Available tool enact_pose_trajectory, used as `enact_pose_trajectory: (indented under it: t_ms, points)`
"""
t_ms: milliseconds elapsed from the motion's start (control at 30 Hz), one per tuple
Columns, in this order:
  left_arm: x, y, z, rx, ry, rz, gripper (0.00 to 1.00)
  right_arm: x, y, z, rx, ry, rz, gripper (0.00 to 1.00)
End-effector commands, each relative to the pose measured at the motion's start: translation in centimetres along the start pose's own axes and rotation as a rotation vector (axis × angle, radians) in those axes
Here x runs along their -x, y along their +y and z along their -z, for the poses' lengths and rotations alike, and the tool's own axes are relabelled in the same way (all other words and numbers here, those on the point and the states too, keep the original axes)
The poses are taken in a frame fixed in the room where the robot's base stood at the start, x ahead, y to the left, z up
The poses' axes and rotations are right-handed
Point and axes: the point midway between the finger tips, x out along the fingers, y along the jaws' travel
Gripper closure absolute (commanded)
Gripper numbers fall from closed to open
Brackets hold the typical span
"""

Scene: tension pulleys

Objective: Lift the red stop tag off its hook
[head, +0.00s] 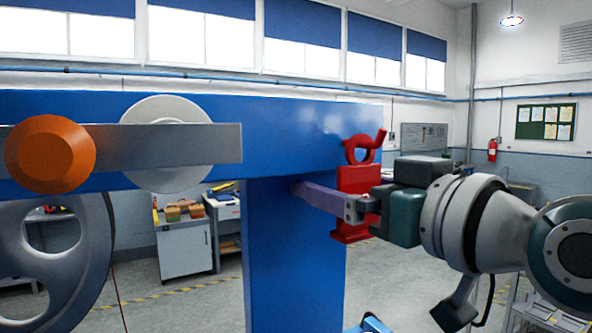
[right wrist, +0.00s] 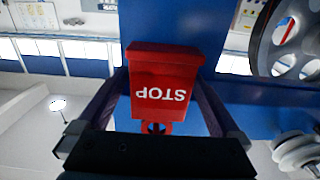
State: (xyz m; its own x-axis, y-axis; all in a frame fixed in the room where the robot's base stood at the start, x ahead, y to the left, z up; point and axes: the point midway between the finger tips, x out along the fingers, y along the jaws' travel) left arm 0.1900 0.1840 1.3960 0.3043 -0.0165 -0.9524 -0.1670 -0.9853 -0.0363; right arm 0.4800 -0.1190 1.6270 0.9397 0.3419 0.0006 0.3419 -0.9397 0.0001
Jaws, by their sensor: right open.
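The red stop tag (head: 357,181) hangs by its ring from a red hook (head: 379,138) at the right end of the blue beam. In the right wrist view the tag (right wrist: 163,88) appears upside down, with white STOP lettering. My right gripper (head: 325,197) reaches in from the right at the height of the tag's body. It is open, with one finger on each side of the tag in the wrist view and visible gaps beside it. In the head view the near finger and gripper body hide part of the tag. My left gripper is not in view.
The blue beam (head: 290,135) and blue post (head: 290,260) stand close to the right gripper's fingers. At the left are a grey arm with an orange knob (head: 50,153), a pale roller (head: 165,112) and a large grey pulley (head: 45,260). A cabinet stands behind.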

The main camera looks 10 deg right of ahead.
Motion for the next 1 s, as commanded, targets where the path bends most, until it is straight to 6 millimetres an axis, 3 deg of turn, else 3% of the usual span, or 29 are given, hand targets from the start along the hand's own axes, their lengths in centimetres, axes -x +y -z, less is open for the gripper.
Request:
enact_pose_trajectory:
  t_ms: [367, 1000]
  points:
    - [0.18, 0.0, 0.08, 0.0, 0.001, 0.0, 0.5, -0.49, -0.04, -0.05, 0.0, 0.0, 0.0, 0.0]
    - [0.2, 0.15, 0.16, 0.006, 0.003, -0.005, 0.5, -0.46, -0.02, -0.05, 0.0, -0.001, 0.0, 0.72]
